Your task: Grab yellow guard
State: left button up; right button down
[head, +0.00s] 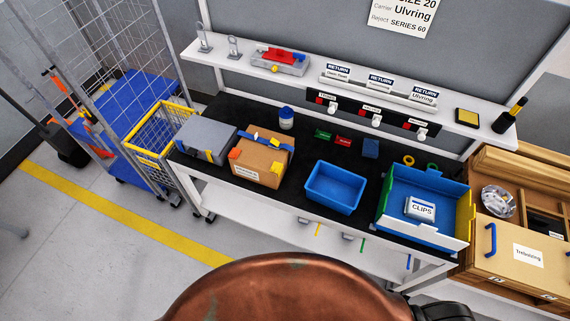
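I cannot tell for sure which thing is the yellow guard. A small yellow block with a dark edge (467,117) lies on the right part of the white shelf. A yellow ring (409,160) lies on the black bench top beside a green ring (432,168). A yellow upright panel (464,218) forms the right side of the blue open box (420,178). Neither of my grippers shows in the head view.
A black workbench (300,183) holds a grey case (206,137), a cardboard box (260,163) and a blue bin (335,187). A yellow wire basket (150,131) stands left, near a wire cage trolley. A wooden cabinet (520,235) stands right. Floor is clear at lower left.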

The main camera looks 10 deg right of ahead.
aim_at(277, 167)
jog(key=k, duration=1.2)
jog(key=u, duration=0.2)
jog(key=i, duration=0.8)
jog(key=u, duration=0.5)
